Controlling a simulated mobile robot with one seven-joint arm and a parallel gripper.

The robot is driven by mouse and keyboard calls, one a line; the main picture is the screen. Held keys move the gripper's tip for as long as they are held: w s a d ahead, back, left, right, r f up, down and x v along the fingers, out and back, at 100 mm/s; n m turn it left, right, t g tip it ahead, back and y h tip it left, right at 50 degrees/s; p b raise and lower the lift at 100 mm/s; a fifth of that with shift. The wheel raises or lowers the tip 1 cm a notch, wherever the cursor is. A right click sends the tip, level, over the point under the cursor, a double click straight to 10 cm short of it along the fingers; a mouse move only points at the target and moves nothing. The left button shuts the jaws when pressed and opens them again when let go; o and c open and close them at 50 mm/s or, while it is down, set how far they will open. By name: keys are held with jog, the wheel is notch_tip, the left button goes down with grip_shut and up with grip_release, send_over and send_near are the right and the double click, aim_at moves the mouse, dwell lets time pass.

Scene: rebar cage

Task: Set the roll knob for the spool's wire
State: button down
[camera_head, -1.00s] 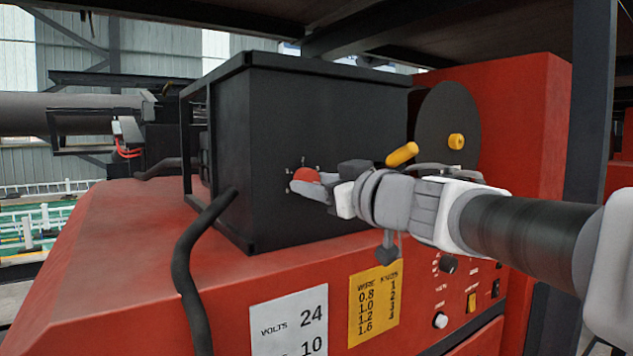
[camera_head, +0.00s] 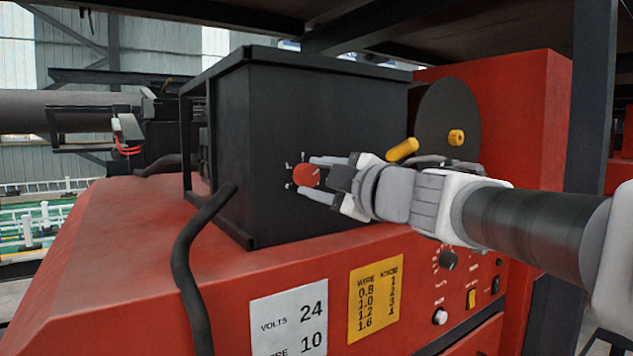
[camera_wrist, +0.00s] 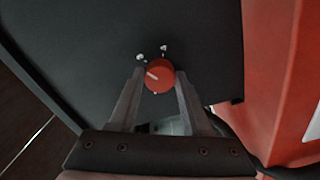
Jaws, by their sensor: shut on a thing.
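The red roll knob (camera_head: 304,176) sits on the side of the black feeder box (camera_head: 310,110), with small white marks around it. In the wrist view the knob (camera_wrist: 160,77) has a white pointer line aimed to the upper left, toward a mark. My gripper (camera_head: 309,175) is shut on the knob, one finger above and one below in the head view. In the wrist view, my gripper (camera_wrist: 160,80) has a finger on either side of it. The dark spool (camera_head: 446,115) with a yellow hub stands behind my wrist. No wire size is readable on it.
A yellow card (camera_head: 375,303) lists wire sizes 0.8 to 1.6 against knob numbers. A white card (camera_head: 289,318) shows volts 24 and a 10. A black dial (camera_head: 447,260) and a white button (camera_head: 439,317) sit below my arm. A black cable (camera_head: 188,265) hangs at left.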

jog(key=n+b, duration=0.1)
jog(key=n, duration=0.4)
jog(key=shift+n+b, duration=0.3)
jog(key=shift+b, duration=0.05)
jog(key=n+b, duration=0.1)
jog(key=n, duration=0.4)
jog(key=shift+b, duration=0.4)
jog(key=shift+r+n, duration=0.1)
jog(key=shift+n, duration=0.2)
jog(key=shift+c, duration=1.8)
grip_release()
jog(key=b+v, duration=0.1)
jog(key=v, duration=1.6)
jog(key=shift+s, duration=0.2)
jog(key=shift+d, duration=0.15)
